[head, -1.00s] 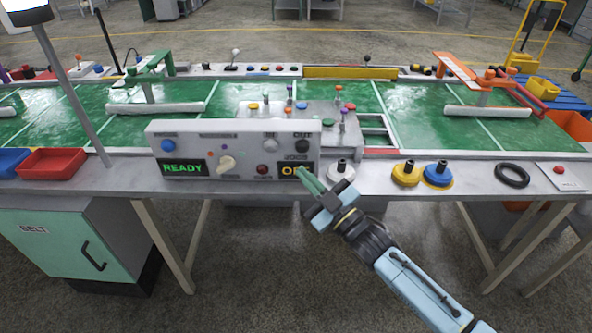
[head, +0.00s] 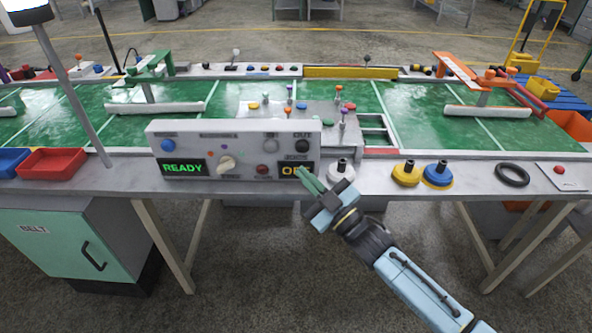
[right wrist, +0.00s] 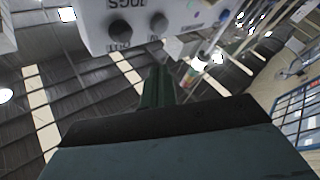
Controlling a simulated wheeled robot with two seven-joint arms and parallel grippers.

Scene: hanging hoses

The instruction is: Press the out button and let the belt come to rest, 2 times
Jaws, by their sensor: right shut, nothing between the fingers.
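The control panel (head: 235,138) stands on the near edge of the bench. Its out button (head: 302,146) is black, at the upper right under the "OUT" label; the dark button also shows upside down in the right wrist view (right wrist: 120,32). My right gripper (head: 304,174) is shut and empty. Its green fingertips are just below the out button, in front of the lower right display, and apart from the button. The left display (head: 183,168) reads READY in green; the right display (head: 290,170) is partly hidden by the fingers. The green belt (head: 240,93) lies behind the panel. My left gripper is out of view.
A grey button (head: 270,146) sits left of the out button, with a red button (head: 263,171) below it. A grey-white fitting (head: 342,169), a yellow fitting (head: 406,173) and a blue fitting (head: 438,173) stand right of the panel.

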